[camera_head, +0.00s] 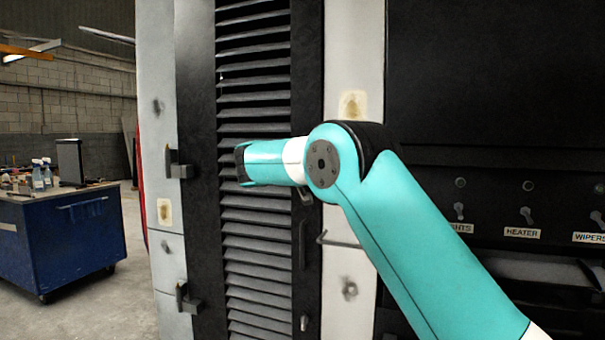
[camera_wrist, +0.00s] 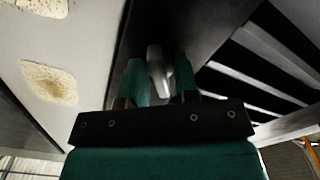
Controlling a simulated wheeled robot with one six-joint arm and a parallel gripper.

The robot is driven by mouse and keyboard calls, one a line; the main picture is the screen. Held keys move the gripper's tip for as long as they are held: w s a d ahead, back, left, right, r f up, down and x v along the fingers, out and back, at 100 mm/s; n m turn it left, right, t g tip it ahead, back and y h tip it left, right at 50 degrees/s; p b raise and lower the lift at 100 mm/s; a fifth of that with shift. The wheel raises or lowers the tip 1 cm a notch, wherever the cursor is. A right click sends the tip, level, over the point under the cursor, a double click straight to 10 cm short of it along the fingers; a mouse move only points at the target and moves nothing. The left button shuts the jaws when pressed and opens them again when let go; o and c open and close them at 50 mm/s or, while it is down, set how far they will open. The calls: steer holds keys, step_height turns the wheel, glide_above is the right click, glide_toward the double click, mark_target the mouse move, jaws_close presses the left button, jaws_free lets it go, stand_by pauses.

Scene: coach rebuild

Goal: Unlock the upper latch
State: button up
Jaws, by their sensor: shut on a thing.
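The louvred door (camera_head: 256,215) stands shut in the head view, with dark slats in a black frame. The upper latch, a small grey lever (camera_head: 306,196), shows partly just below my wrist at the frame's right side. In the wrist view, the grey lever (camera_wrist: 158,70) stands between the two teal fingers of my gripper (camera_wrist: 160,80), which is shut on it. In the head view my teal arm hides the fingers and most of the latch. The lower latch (camera_head: 304,322) is at the bottom of the same frame side.
A dark vertical handle (camera_head: 302,244) sits between the latches, and a bent grey rod (camera_head: 336,241) projects to its right. Hinges (camera_head: 178,164) line the door's left side. A switch panel (camera_head: 520,214) is at right. A blue workbench (camera_head: 62,235) stands far left.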

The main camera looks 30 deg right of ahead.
steer(key=m+b, duration=0.3)
steer(key=shift+f+m, duration=0.2)
steer(key=shift+m, duration=0.1)
steer(key=shift+r+m+b, duration=0.15)
steer(key=shift+m+b, duration=0.9)
steer(key=shift+m, duration=0.65)
steer(key=o, duration=0.9)
steer(key=b+v, duration=0.4)
steer(key=v, duration=1.3)
steer(key=shift+s+a, duration=0.15)
steer(key=shift+s, duration=0.05)
steer(key=shift+w, duration=0.1)
